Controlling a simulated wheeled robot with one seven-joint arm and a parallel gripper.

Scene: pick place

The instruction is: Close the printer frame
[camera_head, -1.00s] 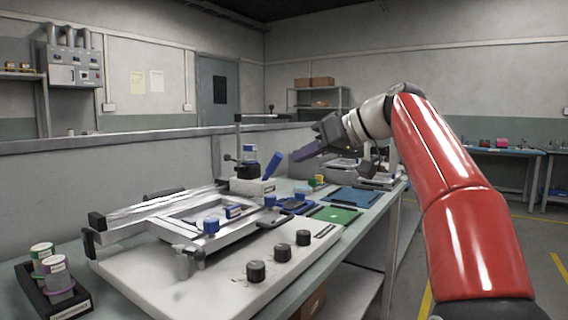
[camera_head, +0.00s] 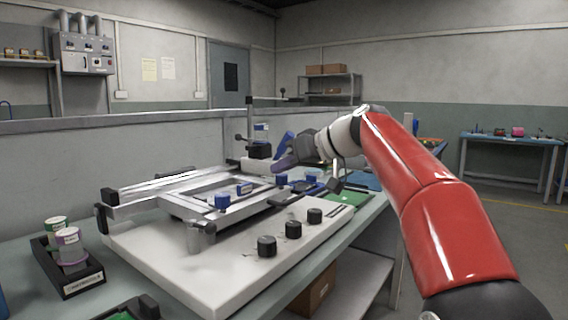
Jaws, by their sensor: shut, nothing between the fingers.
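The printer frame (camera_head: 172,206) is a grey metal frame with blue knobs, on a white base plate (camera_head: 235,270) on the workbench. It appears low over the plate, with a small gap visible under its near edge; I cannot tell whether it rests fully flat. A dark handle bar (camera_head: 287,203) sticks out at its right end. My gripper (camera_head: 283,163) is shut and empty. It hangs above the right rear of the frame, near the handle side, and appears apart from it. The arm partly hides the bench behind it.
Three black knobs (camera_head: 290,225) stand on the plate's front right. A black holder (camera_head: 68,280) with jars is at the left. A green board (camera_head: 350,198) lies right of the plate. The floor at right is clear.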

